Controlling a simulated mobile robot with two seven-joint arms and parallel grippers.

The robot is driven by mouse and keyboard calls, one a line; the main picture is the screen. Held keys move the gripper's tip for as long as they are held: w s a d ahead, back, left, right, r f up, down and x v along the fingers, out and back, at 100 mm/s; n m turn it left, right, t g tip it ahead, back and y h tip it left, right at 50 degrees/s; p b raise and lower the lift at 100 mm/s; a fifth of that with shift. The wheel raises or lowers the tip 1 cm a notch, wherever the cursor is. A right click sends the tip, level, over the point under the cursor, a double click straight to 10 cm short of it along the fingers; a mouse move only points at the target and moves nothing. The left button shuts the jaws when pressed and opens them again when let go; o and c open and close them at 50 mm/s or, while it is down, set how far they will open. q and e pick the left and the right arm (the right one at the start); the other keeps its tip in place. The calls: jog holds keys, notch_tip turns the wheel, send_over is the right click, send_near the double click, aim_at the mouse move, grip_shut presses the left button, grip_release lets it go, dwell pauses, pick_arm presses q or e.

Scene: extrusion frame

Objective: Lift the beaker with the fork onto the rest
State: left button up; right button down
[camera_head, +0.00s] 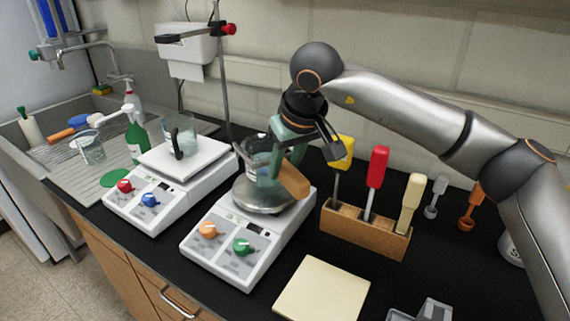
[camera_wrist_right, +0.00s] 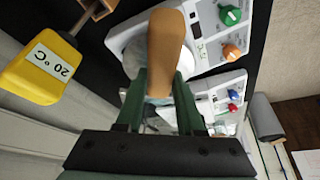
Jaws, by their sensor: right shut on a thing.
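My right gripper (camera_head: 288,150) has its green fingers closed on a tan handle (camera_head: 293,182), taken to be the fork's. The handle also shows between the fingers in the right wrist view (camera_wrist_right: 165,50). The fork's far end is hidden by the gripper and beaker. A clear glass beaker (camera_head: 256,160) with liquid is just behind the handle, at the round metal plate (camera_head: 262,198) of the right-hand stirrer; I cannot tell whether it touches the plate. A cream square pad (camera_head: 322,290), possibly the rest, lies bare on the front counter. My left gripper is not in view.
A wooden rack (camera_head: 366,229) holds yellow, red and cream handled tools close right of the stirrer. A second stirrer (camera_head: 150,205) carries another beaker (camera_head: 180,130) at left. A stand rod (camera_head: 221,80) rises behind. A grey object (camera_head: 425,311) is cut off at the bottom.

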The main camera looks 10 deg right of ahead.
jog(key=shift+r, duration=0.2)
jog(key=shift+r+p, duration=0.85)
dwell(0.4)
